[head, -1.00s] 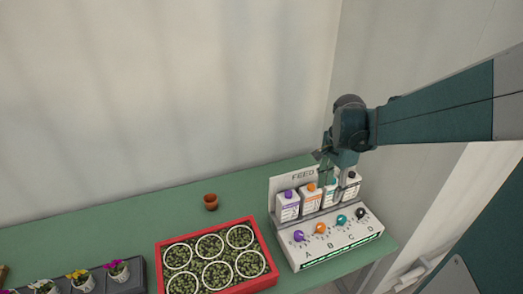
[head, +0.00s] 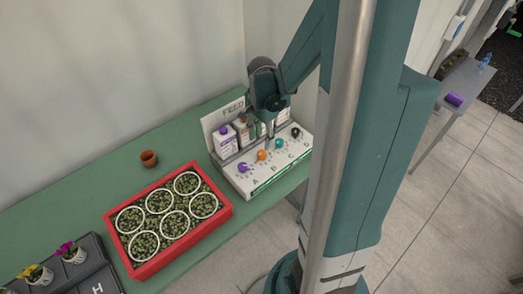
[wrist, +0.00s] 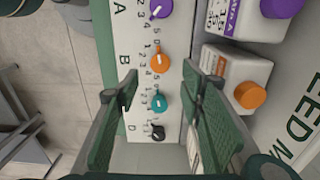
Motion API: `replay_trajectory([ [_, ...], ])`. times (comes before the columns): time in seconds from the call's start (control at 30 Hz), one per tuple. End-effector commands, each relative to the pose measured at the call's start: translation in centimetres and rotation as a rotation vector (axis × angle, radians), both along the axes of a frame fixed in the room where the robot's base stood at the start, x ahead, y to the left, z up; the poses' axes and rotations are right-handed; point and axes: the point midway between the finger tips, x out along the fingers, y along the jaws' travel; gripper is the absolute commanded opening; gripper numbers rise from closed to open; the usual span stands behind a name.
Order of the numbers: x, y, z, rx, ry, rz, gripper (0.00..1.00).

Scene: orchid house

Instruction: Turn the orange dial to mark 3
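The orange dial (head: 262,155) sits on the sloped white FEED panel (head: 240,178), second from the left, above the letter B. In the wrist view the orange dial (wrist: 161,62) has a pale pointer line and small printed numbers beside it. I cannot tell surely which mark it points to. My gripper (head: 268,142) is above the panel, near the orange and teal dials. In the wrist view my gripper (wrist: 160,86) is open, its two green fingers apart with nothing between them. The dials show beyond the fingertips, and the gripper appears clear of the orange dial.
Purple (head: 243,167), teal (head: 279,143) and black (head: 295,132) dials share the panel. Bottles, one orange-capped (wrist: 250,95), stand behind them. A red crate (head: 226,212) of ringed plants and a small clay pot (head: 148,158) stand left on the green table (head: 100,190).

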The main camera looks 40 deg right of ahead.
Motion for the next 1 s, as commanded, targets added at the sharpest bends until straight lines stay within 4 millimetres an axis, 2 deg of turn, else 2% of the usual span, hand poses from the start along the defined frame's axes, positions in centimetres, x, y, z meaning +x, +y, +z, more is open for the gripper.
replay_trajectory([
  [0.27, 0.0, 0.0, -0.1, 0.0, 0.0, 0.0, 0.39],
  [0.47, 0.1, 0.0, -1.0, 0.0, 0.0, 0.0, 0.39],
  [1.0, 0.0, 0.0, -5.8, 0.0, 0.0, 0.0, 0.39],
])
